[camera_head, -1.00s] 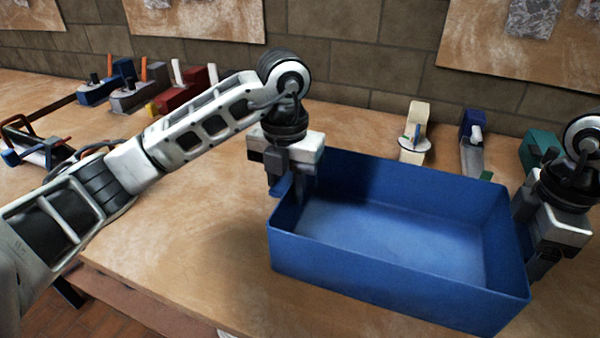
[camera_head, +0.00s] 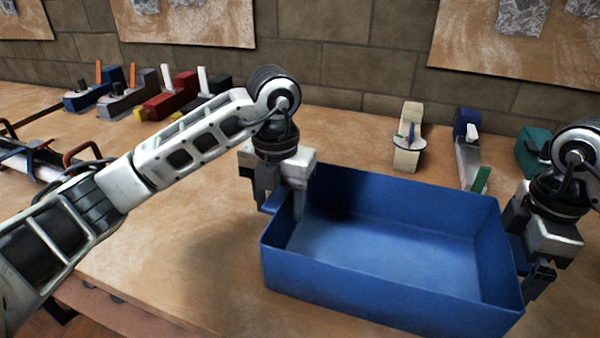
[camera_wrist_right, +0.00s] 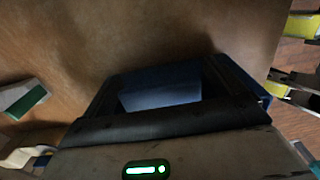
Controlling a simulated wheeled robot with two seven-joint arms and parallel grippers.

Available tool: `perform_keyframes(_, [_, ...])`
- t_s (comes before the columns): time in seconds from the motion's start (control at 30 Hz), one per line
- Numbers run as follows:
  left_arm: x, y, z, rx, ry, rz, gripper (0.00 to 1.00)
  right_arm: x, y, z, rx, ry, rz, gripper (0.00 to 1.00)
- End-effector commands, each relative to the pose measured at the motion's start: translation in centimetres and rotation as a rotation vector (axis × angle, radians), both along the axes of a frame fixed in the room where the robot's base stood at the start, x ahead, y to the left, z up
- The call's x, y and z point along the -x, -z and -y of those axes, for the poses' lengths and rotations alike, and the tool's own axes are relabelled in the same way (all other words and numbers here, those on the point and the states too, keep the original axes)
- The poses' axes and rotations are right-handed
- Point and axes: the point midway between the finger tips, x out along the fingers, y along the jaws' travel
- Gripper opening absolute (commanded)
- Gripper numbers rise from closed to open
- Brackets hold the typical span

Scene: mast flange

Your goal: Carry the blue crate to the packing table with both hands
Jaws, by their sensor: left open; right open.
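The blue crate (camera_head: 390,298) is an open, empty-looking rectangular box standing upright on the wooden table. My left gripper (camera_head: 281,203) is at the crate's left wall near the back corner, pointing down, with one finger inside the rim and the other outside by a small blue ledge. It is open. My right gripper (camera_head: 532,268) is at the right wall, pointing down and open; the wall partly hides its fingers. In the right wrist view, a blue part of the crate (camera_wrist_right: 160,92) shows between dark gripper parts. I cannot tell whether the fingers touch it.
A cream tool block (camera_head: 407,150), a blue-and-grey one (camera_head: 468,150) and a teal one (camera_head: 532,150) stand behind the crate. Several coloured blocks (camera_head: 165,95) line the back left. The wooden table (camera_head: 190,265) is bare left of the crate.

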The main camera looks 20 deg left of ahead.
Motion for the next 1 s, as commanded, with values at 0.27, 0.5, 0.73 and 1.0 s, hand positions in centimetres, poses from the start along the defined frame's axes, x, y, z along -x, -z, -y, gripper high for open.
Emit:
perform_keyframes(0.27, [-0.2,-4.4,-0.1,-0.002,-0.002,0.009,0.51,0.0,0.0,0.0,-0.001,0.002,0.001,0.94])
perform_keyframes(0.5, [-0.1,-9.2,-0.1,-0.002,-0.003,0.007,0.51,0.0,0.0,0.0,-0.001,0.002,0.001,0.94])
perform_keyframes(0.73, [0.0,-11.6,-0.1,-0.002,-0.003,0.002,0.51,0.0,0.0,0.0,-0.001,0.002,0.001,0.94])
perform_keyframes(1.0, [0.0,-11.9,-0.1,-0.001,-0.004,0.0,0.51,-0.1,-3.0,0.1,0.002,0.003,0.008,0.94])
